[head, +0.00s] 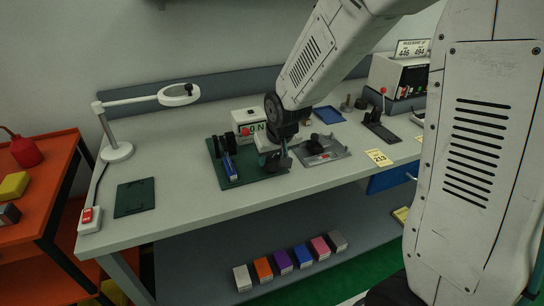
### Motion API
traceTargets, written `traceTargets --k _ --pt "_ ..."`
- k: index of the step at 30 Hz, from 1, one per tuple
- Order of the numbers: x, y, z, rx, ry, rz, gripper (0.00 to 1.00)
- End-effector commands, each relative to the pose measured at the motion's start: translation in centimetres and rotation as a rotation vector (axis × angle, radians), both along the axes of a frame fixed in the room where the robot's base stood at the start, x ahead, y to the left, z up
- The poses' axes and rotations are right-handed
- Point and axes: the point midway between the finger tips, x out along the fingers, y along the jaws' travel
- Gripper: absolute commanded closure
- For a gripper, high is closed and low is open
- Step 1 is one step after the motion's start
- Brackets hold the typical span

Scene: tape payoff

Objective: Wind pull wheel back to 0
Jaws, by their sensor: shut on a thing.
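The tape payoff fixture stands on a dark green base plate (262,178) on the bench. At its left are dark upright discs (229,143) with a blue block (227,170) in front. My gripper (277,158) reaches down over the right part of the plate and is shut on a small dark part there, which I take to be the pull wheel. The gripper hides most of that part. I cannot read its angle or any mark for 0.
A white box with a red button (244,131) stands just behind the plate. A grey tray (322,152) lies close to the right. A yellow card (379,158) marked 213 is at the front edge.

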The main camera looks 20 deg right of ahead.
Motion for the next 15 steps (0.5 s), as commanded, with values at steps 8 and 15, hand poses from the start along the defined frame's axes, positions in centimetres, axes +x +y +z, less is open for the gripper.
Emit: traceTargets --k 8,15 --pt "0.0 -0.26 -0.02 0.001 0.002 0.213 0.78" --pt "0.06 -0.37 -0.04 0.001 0.001 0.409 0.78"
